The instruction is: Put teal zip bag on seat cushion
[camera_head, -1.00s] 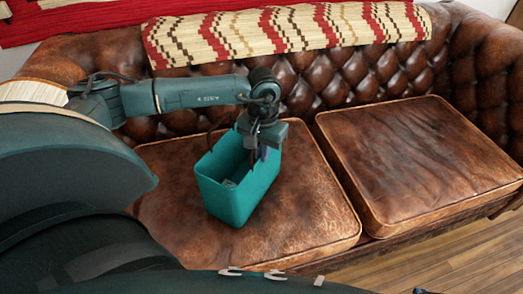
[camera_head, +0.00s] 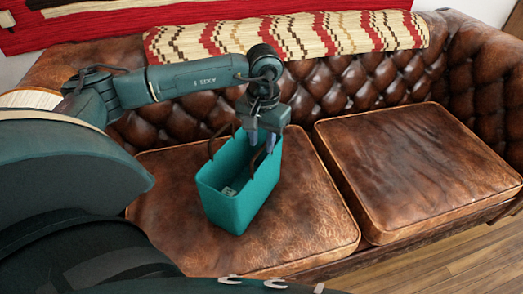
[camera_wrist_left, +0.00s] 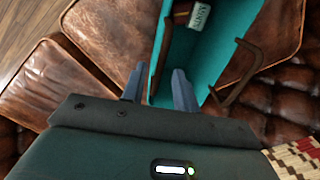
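The teal zip bag (camera_head: 239,207) stands upright on the left seat cushion (camera_head: 309,222), its top open. Its brown handles (camera_head: 217,139) stick up from the rim, and a small white label shows inside. In the left wrist view the bag (camera_wrist_left: 223,60) lies just ahead of the fingers, with its label (camera_wrist_left: 200,16) in sight. My left gripper (camera_head: 262,147) is over the bag's right end. Its fingers (camera_wrist_left: 159,87) are apart, with the bag's rim edge showing between them and no firm hold visible. My right gripper is not in view.
A second brown leather cushion (camera_head: 415,172) on the right is empty. The tufted sofa back (camera_head: 345,80) rises behind, with a patterned woven throw (camera_head: 285,34) over it. Wood floor (camera_head: 440,265) lies in front.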

